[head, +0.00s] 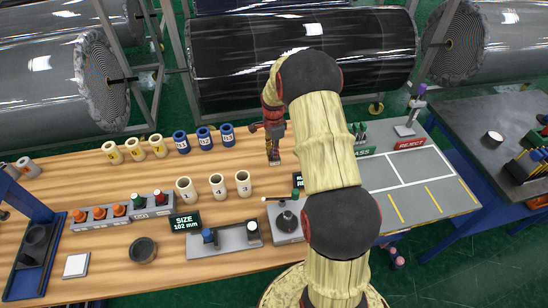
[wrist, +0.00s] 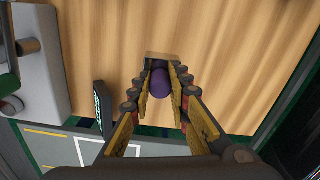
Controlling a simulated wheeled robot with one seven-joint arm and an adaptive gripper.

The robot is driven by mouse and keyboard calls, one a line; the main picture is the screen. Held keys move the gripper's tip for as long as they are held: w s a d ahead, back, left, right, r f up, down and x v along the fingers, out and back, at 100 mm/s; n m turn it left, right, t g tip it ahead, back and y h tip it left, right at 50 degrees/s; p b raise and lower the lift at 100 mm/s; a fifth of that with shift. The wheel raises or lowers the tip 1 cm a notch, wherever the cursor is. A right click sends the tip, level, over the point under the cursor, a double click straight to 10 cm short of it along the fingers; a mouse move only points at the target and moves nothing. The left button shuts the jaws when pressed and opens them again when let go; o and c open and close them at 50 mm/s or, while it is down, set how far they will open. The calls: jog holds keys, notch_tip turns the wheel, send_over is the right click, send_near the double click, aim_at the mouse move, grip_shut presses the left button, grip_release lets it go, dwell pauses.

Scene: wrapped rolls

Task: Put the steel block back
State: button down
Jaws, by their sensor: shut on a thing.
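My gripper (head: 274,152) hangs over the wooden table, behind the row of cream rolls. In the wrist view my gripper (wrist: 161,84) is shut on a piece with a round purple top (wrist: 160,83), which I take to be the steel block. Its lower part is mostly hidden by the fingers, and I cannot tell whether it touches the table. A grey tray (head: 231,241) at the table's front holds a blue-knobbed piece (head: 208,236) on the left and a white-topped piece (head: 253,229) on the right. Its middle is bare.
Cream rolls (head: 217,184) and blue rolls (head: 204,136) stand left of my gripper. A size display (head: 185,223) stands left of the tray. A grey marked mat (head: 433,187) lies further right.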

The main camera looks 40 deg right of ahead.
jog(key=shift+w+d+f, duration=0.3)
jog(key=shift+f, duration=0.15)
jog(key=shift+w+d+f, duration=0.25)
jog(key=shift+w+f, duration=0.05)
jog(key=shift+f, duration=1.55)
jog(key=shift+f, duration=0.15)
jog(key=c, duration=1.7)
grip_release()
jog(key=shift+s, duration=0.1)
